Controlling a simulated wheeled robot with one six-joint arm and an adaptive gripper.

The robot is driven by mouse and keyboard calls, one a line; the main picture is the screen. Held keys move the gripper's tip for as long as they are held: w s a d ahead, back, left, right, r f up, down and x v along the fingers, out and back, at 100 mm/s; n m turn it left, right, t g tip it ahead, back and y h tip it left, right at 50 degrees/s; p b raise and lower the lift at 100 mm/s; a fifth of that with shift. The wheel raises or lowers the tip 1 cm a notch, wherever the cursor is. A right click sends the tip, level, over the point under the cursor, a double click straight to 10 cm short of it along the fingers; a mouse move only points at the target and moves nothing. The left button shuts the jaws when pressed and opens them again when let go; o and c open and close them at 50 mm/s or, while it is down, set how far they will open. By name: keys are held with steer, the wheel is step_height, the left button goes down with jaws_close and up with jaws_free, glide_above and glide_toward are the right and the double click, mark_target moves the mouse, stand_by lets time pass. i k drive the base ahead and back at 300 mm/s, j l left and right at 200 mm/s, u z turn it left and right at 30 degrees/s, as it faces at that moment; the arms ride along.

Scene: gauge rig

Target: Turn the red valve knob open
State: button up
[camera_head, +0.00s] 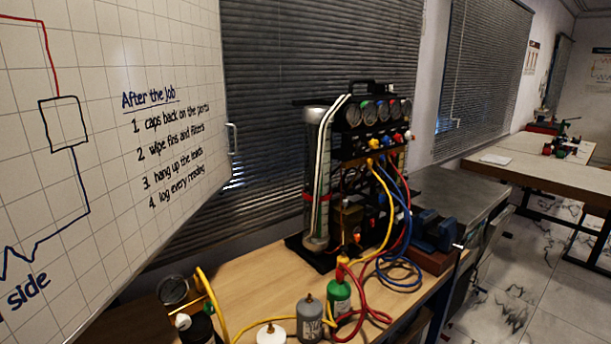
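The gauge rig (352,122) stands on the wooden bench, with a row of several round gauges across its top. A row of small coloured knobs runs below the gauges. Yellow, blue and red hoses hang from the manifold below the knobs. My gripper is not in view.
A green bottle (339,294) and a grey bottle (310,319) stand on the bench (255,287) before the rig. Loose hoses (402,270) lie around them. A blue vise (434,230) is right of the rig. A whiteboard (120,60) fills the left.

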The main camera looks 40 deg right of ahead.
mark_target(398, 137)
steer(key=z, duration=1.25)
